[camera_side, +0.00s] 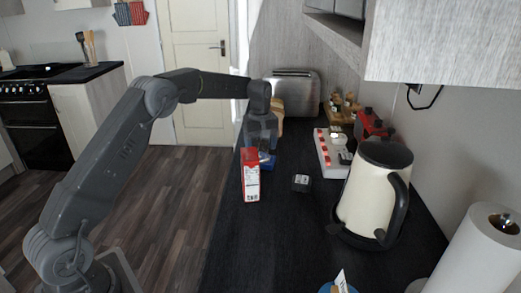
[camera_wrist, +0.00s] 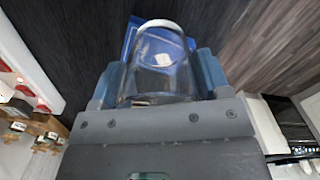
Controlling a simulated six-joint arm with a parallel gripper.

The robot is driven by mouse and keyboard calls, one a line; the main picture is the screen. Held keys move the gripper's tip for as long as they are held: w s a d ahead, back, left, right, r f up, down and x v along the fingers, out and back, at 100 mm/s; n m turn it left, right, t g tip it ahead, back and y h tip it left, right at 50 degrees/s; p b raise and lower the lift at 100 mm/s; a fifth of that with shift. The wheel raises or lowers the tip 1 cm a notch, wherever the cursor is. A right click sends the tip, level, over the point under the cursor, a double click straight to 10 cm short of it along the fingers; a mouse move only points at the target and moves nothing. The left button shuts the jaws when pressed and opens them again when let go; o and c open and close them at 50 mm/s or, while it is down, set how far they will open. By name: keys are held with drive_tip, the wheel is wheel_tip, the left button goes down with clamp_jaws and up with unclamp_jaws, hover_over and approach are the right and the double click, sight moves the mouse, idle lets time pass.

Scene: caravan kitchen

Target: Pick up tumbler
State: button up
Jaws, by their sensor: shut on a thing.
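The tumbler is a clear glass (camera_wrist: 160,82) between the two fingers of my gripper (camera_wrist: 157,66) in the wrist view. My gripper is shut on it, with a finger against each side. In the side view my gripper (camera_side: 262,143) is above the dark worktop, behind a red and white carton (camera_side: 250,178). The tumbler is hard to make out there, and the carton hides part of this area. I cannot tell whether its base touches the worktop.
A blue item (camera_side: 268,162) lies just beyond the carton. A cream kettle (camera_side: 370,195), a white and red item (camera_side: 330,152) and a toaster (camera_side: 297,90) stand on the worktop (camera_side: 285,235). Its front middle is clear.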

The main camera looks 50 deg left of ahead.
drive_tip(key=r, duration=0.2)
drive_tip(key=a+r, duration=0.1)
drive_tip(key=shift+s, duration=0.35)
drive_tip(key=s+a+r, duration=0.6)
drive_tip(key=s+a, duration=0.1)
drive_tip(key=w+d+f, duration=0.4)
drive_tip(key=w+d, duration=0.1)
drive_tip(key=w+d+f, duration=0.2)
drive_tip(key=d, duration=0.1)
drive_tip(key=shift+w+f, duration=0.2)
drive_tip(key=shift+w, duration=0.1)
drive_tip(key=shift+f, duration=2.05)
drive_tip(key=shift+f, duration=0.15)
drive_tip(key=o, duration=1.2)
drive_tip(key=shift+c, duration=0.2)
